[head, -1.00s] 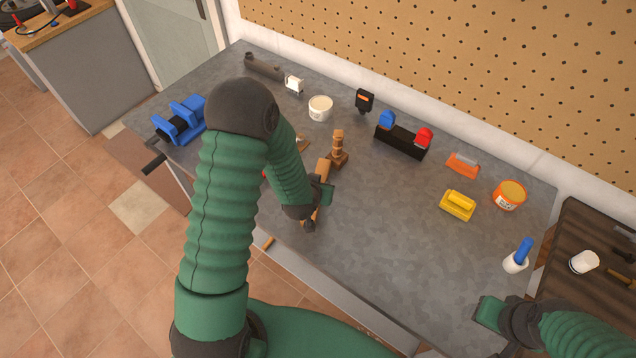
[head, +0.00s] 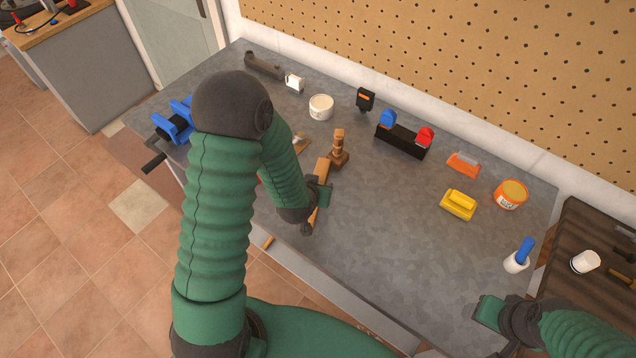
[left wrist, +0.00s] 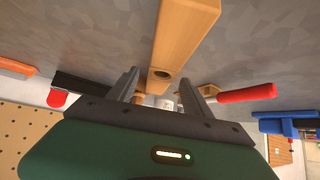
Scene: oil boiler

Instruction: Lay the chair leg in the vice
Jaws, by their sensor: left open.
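The chair leg (head: 322,168), a light wooden bar, lies on the grey workbench below my left gripper (head: 314,212). In the left wrist view the chair leg (left wrist: 184,35) has a dark hole near its end and runs between the open fingers of my left gripper (left wrist: 160,90). I cannot tell whether the fingers touch it. The blue vice (head: 178,122) with a black handle stands at the bench's left end, partly hidden by my left arm. My right gripper (head: 490,312) is at the lower right, away from the leg; its fingers are unclear.
A red-handled tool (left wrist: 245,93) lies nearby. A white tub (head: 321,107), a black holder (head: 402,140) and a yellow block (head: 458,204) stand farther off. The bench front centre is clear.

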